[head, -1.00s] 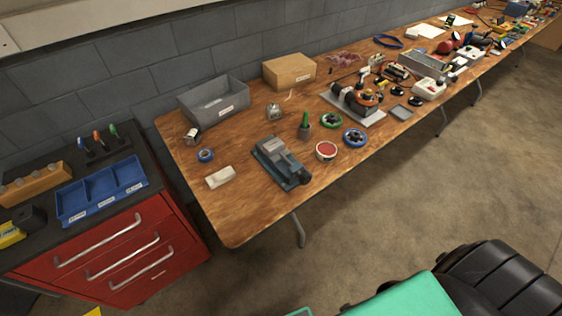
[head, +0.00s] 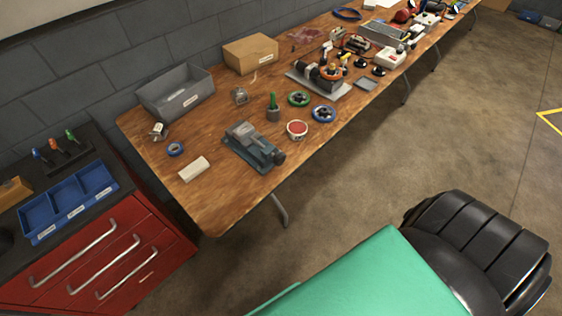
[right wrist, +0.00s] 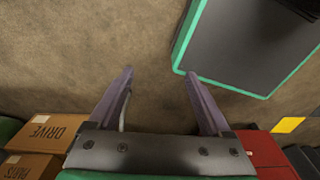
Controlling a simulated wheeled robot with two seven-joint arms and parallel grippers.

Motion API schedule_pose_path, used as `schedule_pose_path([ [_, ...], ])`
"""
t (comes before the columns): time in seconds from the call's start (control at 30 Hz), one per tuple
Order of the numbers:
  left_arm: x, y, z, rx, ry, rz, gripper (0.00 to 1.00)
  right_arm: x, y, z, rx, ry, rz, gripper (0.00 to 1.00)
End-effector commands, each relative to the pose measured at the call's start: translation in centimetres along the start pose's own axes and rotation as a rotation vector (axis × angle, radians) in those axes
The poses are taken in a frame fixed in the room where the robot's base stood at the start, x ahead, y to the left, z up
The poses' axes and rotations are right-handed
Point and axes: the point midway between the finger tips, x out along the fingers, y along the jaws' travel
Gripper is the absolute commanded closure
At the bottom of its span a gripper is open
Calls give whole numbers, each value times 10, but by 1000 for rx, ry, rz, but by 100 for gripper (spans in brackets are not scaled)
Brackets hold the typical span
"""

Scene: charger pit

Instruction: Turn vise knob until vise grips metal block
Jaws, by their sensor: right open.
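The blue-grey vise (head: 252,147) sits on the wooden workbench, near its front edge, in the head view. Its dark knob (head: 279,158) is at the end facing the bench's front edge. A grey block-like shape (head: 241,131) shows on top of the vise; I cannot tell whether it is the metal block or part of the vise. My right gripper (right wrist: 158,82) is open and empty in the right wrist view, above the floor and away from the vise. My left gripper is not in view.
The workbench (head: 215,213) holds a white block (head: 193,169), a red-topped round tin (head: 297,130), a grey bin (head: 176,93) and a cardboard box (head: 250,53). A red tool cabinet (head: 110,262) stands left of the bench.

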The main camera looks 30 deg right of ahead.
Motion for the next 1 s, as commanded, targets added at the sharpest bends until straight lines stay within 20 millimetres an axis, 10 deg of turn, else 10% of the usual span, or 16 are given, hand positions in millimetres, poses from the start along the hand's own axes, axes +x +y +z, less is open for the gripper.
schedule_pose_path([
  [0.37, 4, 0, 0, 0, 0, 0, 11, 3, 1, -4, -16, 14, 3, 18],
  [0.57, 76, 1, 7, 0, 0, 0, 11, 14, 50, -129, -489, 424, 239, 18],
  [0.77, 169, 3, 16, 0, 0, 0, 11, -133, 140, -246, -1442, 633, 1165, 18],
  [0.9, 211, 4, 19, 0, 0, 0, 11, -241, 128, -260, -2038, 352, 1813, 18],
  [1.0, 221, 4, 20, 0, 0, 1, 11, -280, 107, -260, -2270, 153, 2060, 18],
])
